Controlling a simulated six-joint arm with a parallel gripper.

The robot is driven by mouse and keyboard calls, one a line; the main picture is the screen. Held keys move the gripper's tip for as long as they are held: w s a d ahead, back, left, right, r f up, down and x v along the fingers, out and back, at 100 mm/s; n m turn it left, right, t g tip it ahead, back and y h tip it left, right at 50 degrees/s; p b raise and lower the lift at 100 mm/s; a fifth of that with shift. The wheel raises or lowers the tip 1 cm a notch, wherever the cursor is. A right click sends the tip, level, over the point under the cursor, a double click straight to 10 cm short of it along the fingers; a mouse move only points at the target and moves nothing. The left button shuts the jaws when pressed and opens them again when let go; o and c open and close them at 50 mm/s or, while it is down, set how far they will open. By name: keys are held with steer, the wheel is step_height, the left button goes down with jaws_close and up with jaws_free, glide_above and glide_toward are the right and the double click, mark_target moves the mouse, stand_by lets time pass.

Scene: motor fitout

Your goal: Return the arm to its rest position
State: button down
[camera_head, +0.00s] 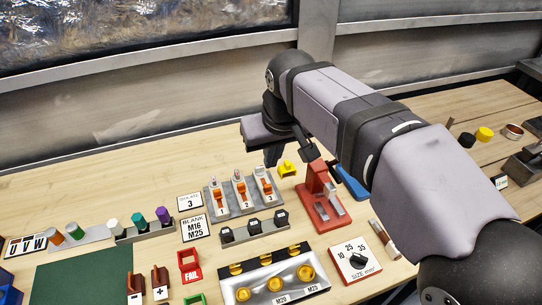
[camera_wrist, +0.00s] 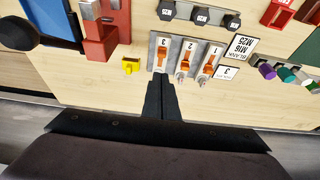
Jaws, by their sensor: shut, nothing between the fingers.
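My arm reaches from the lower right over the bench in the head view, and my gripper (camera_head: 271,160) hangs at its far end. In the wrist view my gripper's dark fingers (camera_wrist: 161,82) are together and empty. I cannot tell how high above the bench the fingertips are.
A red fixture (camera_head: 318,197) stands right of the switches, with a blue part (camera_head: 350,183) behind it. A plate with brass glands (camera_head: 270,284), a SIZE dial (camera_head: 358,258) and a green mat (camera_head: 84,277) lie nearer. The bench's back left is clear, bounded by a wall.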

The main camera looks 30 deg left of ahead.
steer(key=s+d+f+m+g+h+p, duration=0.1)
steer(key=d+f+m+p, duration=0.25)
steer(key=d, duration=0.85)
steer(key=d+f+m+g+h+p, duration=0.1)
steer(key=d+f+m+p, duration=0.2)
steer(key=d, duration=0.9)
steer(key=s+d+f+m+p, duration=0.2)
steer(key=s+d+p, duration=0.2)
steer(key=s+d, duration=0.6)
steer(key=d, duration=0.2)
steer(key=shift+d+f+g+h, duration=0.15)
steer(key=shift+d+g+h, duration=0.2)
steer(key=shift+g+h, duration=0.05)
steer(key=shift+m, duration=0.25)
